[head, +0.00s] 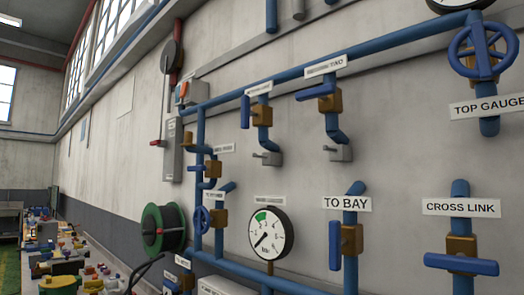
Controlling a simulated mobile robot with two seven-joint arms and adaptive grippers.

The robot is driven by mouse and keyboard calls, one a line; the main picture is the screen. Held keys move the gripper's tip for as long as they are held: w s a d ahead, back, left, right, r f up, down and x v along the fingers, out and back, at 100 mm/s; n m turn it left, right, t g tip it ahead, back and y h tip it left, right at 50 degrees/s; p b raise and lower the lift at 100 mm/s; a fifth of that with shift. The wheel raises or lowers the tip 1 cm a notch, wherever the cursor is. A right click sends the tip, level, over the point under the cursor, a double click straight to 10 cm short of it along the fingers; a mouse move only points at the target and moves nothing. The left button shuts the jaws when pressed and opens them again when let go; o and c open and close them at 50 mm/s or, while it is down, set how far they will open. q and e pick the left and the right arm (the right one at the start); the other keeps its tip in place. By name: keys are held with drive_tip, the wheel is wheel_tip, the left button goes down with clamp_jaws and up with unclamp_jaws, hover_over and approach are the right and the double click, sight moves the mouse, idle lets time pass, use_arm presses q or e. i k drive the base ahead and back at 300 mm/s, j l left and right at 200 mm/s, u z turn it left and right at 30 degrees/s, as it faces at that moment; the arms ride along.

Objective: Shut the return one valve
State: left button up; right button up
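No label in the head view clearly reads return one. A label ending in what looks like "TWO" (326,66) is over a brass valve (331,103) whose blue lever (315,92) lies across its pipe. To its left, a blurred label (258,88) is over another brass valve (263,116). That valve's blue lever (246,112) hangs upright, along its pipe. I cannot read which valve is return one. Neither of my grippers is in view.
Other valves are marked "TO BAY" (352,240), "CROSS LINK" (461,251) and "TOP GAUGE" (482,53). A pressure gauge (271,235) and a green hose reel (163,228) are lower left. A cluttered bench (65,268) runs along the far left.

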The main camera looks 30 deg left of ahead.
sight(246, 113)
drive_tip(key=u, duration=1.25)
